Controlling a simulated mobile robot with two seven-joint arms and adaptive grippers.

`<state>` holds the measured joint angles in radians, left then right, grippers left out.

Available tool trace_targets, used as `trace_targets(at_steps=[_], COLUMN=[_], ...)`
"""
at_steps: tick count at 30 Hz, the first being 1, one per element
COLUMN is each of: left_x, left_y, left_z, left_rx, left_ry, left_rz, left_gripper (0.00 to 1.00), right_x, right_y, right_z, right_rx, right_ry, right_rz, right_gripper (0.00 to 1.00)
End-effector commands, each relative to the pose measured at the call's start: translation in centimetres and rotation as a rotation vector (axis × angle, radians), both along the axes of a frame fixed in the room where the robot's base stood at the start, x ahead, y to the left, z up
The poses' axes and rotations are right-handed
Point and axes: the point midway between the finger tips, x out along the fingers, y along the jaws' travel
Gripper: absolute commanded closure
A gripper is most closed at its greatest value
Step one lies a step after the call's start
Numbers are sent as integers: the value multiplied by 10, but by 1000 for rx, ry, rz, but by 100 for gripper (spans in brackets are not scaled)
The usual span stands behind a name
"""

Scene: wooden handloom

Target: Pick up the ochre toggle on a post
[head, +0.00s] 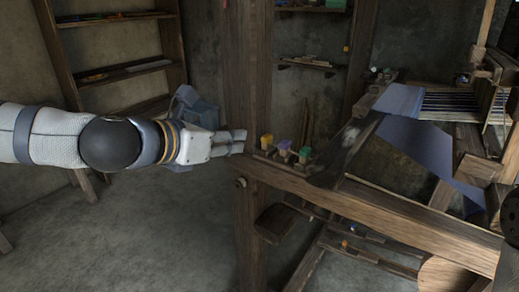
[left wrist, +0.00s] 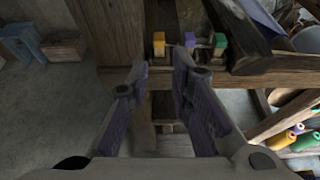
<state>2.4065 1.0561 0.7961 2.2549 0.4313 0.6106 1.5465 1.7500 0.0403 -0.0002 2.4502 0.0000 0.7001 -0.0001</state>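The ochre toggle (head: 266,141) stands on a short post on the loom's wooden beam, leftmost in a row with a purple toggle (head: 284,147) and a green toggle (head: 305,154). My left gripper (head: 242,141) is just left of the ochre toggle in the head view and looks apart from it. In the left wrist view, the left gripper (left wrist: 162,68) is open with nothing between its fingers. The ochre toggle (left wrist: 159,40) shows beyond the fingertips, about in line with the gap. My right gripper is not in view.
A thick upright post (head: 248,75) rises behind the left gripper. The loom's beam (head: 380,205) runs to the lower right. A blue-grey cloth (head: 425,145) hangs on the loom. A wall shelf (head: 308,65) is behind. The floor (head: 150,225) at left is clear.

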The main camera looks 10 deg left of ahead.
Motion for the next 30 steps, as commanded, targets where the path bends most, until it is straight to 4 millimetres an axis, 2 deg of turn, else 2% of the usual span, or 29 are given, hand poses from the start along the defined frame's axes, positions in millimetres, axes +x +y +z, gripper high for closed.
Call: trace_targets(at_steps=[6,11,18,26,29,30], left_x=[40,58,96,102,102,102], left_y=[-17,-25,-41,-44,-44,-44], left_z=[-22,-31,-48,-45,-45,-45], left_rx=[2,1,2,0,1,1], left_ry=[8,9,11,4,4,4], left_rz=[-1,-2,-1,-1,-1,-1], left_gripper=[80,80,80,80,98,98], right_x=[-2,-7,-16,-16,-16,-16], right_y=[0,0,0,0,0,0], right_z=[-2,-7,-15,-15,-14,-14], right_rx=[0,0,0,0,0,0], right_ry=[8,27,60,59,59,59], right_rz=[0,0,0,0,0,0], right_gripper=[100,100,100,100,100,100])
